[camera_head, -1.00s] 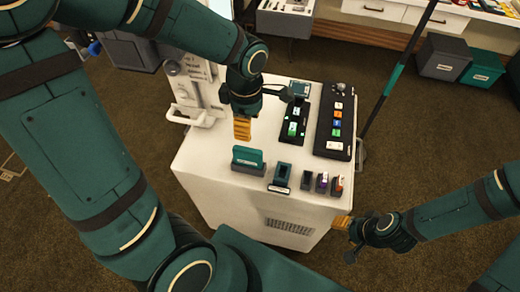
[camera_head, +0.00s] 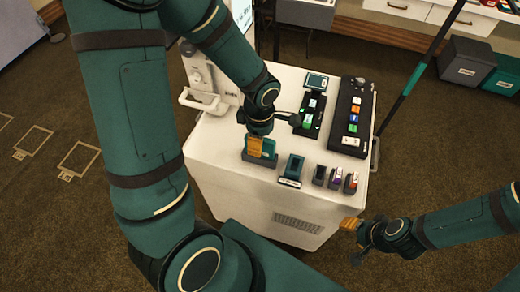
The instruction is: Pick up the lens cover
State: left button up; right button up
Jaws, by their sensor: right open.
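I cannot tell for sure which piece is the lens cover. A flat teal piece (camera_head: 268,147) stands upright in a dark holder (camera_head: 260,160) at the left of the cart's front edge. My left gripper (camera_head: 255,147) points down right at this piece, its orange pad overlapping it in the picture. Whether it touches or grips the piece is hidden. To the right are a dark teal holder-like piece (camera_head: 293,166) and several small dark boxes (camera_head: 335,178). My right gripper (camera_head: 352,224) is open and empty, off the cart's front right corner.
The white cart (camera_head: 225,165) also carries a black panel with coloured buttons (camera_head: 352,115) and a black device with a small screen (camera_head: 312,110). A white machine (camera_head: 205,80) stands at the left. A dark pole (camera_head: 420,70) leans beside the cart's right side.

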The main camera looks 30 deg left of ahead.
pick_arm(q)
jog(key=shift+f, duration=0.25)
grip_shut()
